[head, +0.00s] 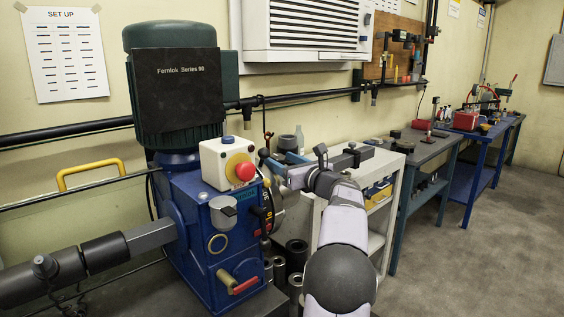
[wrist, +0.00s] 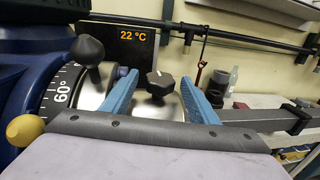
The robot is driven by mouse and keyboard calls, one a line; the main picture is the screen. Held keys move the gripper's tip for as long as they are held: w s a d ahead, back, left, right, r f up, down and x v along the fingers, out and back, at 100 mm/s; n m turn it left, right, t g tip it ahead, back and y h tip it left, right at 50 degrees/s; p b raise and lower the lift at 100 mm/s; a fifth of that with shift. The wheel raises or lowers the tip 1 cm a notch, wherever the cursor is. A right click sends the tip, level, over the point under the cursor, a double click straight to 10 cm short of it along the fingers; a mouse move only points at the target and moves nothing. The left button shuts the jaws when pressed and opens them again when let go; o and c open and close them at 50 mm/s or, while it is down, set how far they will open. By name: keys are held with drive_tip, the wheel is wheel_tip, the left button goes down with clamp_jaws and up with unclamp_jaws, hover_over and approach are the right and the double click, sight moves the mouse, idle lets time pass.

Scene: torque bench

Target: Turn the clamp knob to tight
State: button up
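The clamp knob looks like the black lobed knob (wrist: 160,84) with a pale mark on top, in the wrist view, in front of a shiny metal disc. My gripper (wrist: 159,78) is open, with one blue finger on each side of the knob in the picture. I see a gap on both sides; whether the knob lies fully between the fingers in depth I cannot tell. In the head view my gripper (head: 279,164) is at the right side of the blue machine (head: 184,235), and the knob cannot be made out there.
A black ball-ended lever (wrist: 88,50) stands left of the fingers, by a scale marked 60°. A yellow ball (wrist: 25,130) is at lower left. A display (wrist: 132,36) reads 22 °C. A red stop button (head: 243,171) tops the machine. A grey cart (head: 385,160) stands behind my arm.

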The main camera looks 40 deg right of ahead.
drive_tip(key=shift+f, duration=0.1)
drive_tip(key=shift+s+b, duration=0.3)
drive_tip(key=shift+s, duration=0.15)
drive_tip(key=s+a+b, duration=0.1)
drive_tip(key=s+b, duration=0.1)
drive_tip(key=s, duration=0.4)
drive_tip(key=shift+s, duration=0.15)
drive_tip(key=shift+a, duration=0.1)
